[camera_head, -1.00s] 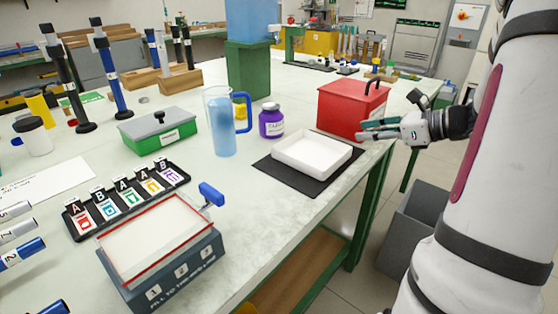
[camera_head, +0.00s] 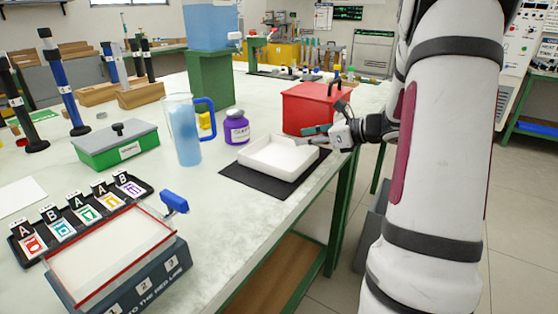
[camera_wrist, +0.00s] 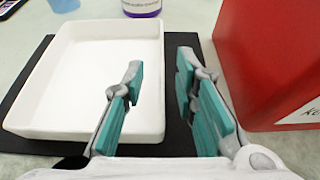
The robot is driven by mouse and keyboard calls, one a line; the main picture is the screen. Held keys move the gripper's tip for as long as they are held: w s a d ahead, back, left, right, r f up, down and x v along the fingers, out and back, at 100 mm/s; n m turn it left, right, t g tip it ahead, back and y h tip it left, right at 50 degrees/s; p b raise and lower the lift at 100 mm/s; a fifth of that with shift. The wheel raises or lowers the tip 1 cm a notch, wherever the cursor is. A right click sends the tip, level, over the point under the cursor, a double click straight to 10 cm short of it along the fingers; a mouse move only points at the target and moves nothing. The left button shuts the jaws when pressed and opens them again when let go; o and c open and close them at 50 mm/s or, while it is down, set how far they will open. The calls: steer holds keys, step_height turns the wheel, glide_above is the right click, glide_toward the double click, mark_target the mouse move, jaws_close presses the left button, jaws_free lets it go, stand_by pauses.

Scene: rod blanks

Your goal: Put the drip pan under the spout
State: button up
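The white drip pan (camera_head: 280,160) is a shallow rectangular tray lying on a black mat (camera_head: 236,174) near the table's right edge. The blue tank (camera_head: 210,24) stands on a green stand (camera_head: 210,80) farther back, with a small pale spout (camera_head: 235,37) on its right side. My gripper (camera_head: 306,136) is at the pan's right end. In the wrist view my gripper (camera_wrist: 160,66) is open and empty. Its left finger shows over the inside of the pan (camera_wrist: 85,80) and its right finger over the mat beyond the pan's right wall. Finger height is hard to tell.
A red box (camera_head: 308,108) stands close behind my gripper, near the right finger. A purple jar (camera_head: 237,130) and a blue-filled pitcher (camera_head: 183,135) stand left of the pan. A green box (camera_head: 115,146) is farther left. Bare tabletop lies in front of the mat.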

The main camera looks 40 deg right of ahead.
mark_target(279, 155)
steer(key=b+x, duration=0.1)
steer(key=x, duration=0.3)
steer(key=shift+s+d+f, duration=0.1)
steer(key=shift+d+f, duration=0.05)
steer(key=shift+c, duration=0.6)
jaws_close()
